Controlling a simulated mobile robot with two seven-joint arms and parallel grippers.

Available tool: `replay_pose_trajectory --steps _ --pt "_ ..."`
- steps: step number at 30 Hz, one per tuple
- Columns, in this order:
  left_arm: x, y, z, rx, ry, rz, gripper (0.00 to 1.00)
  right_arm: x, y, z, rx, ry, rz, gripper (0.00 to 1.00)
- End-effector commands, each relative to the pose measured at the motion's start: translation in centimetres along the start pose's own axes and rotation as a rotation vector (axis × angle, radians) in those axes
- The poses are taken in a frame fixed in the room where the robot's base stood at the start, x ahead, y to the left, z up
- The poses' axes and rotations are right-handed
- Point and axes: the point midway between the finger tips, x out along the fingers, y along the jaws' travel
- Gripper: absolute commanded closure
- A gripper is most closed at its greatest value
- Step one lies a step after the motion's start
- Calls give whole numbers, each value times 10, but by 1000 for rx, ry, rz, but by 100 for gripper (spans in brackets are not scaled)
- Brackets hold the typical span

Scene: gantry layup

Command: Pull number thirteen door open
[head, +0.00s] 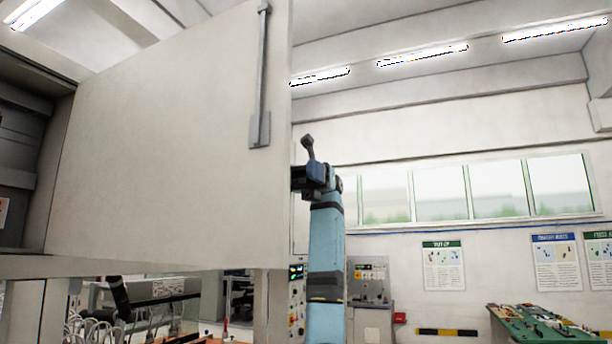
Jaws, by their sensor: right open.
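A large pale door (160,150) fills the left half of the head view. It stands open, swung out from a cabinet (20,150) whose dark inside shows at the far left. A long grey bar handle (262,80) runs down the door near its right edge. No number shows on the door face in view. My right gripper (306,150) is open and empty, just beyond the door's right edge, below and right of the handle. Part of it is hidden by the door, and I cannot tell whether it touches.
Below the door are a pale post and cluttered work equipment (165,290). A grey machine cabinet (368,290) stands behind my right arm. A green-topped table (540,325) with parts is at the lower right. The space right of the door is open.

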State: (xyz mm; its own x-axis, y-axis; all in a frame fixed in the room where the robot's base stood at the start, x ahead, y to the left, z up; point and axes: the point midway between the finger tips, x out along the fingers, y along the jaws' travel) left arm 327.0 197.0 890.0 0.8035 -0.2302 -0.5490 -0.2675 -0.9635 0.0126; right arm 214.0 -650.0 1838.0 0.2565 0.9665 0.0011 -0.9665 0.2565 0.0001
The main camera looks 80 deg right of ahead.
Motion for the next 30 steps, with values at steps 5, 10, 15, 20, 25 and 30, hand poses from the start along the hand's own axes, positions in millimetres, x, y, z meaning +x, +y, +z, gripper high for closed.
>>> replay_pose_trajectory --steps 5,10,15,20,25,30 --pt "-4 -1 -7 1 3 -2 57 -33 0 3 0 -3 0 36" --pt "-6 -3 -8 1 3 -6 57 -47 0 1 0 -1 0 36" --pt "-6 -3 -7 0 0 -7 57 -50 0 0 0 0 1 36" --pt "-6 -2 -6 -1 -1 -7 57 -50 0 0 0 0 0 36" --pt "-6 -2 -6 -1 -1 -7 57 -50 0 0 0 0 0 36" --pt "-6 -2 -6 -1 -1 -6 57 -50 0 0 0 0 0 36"
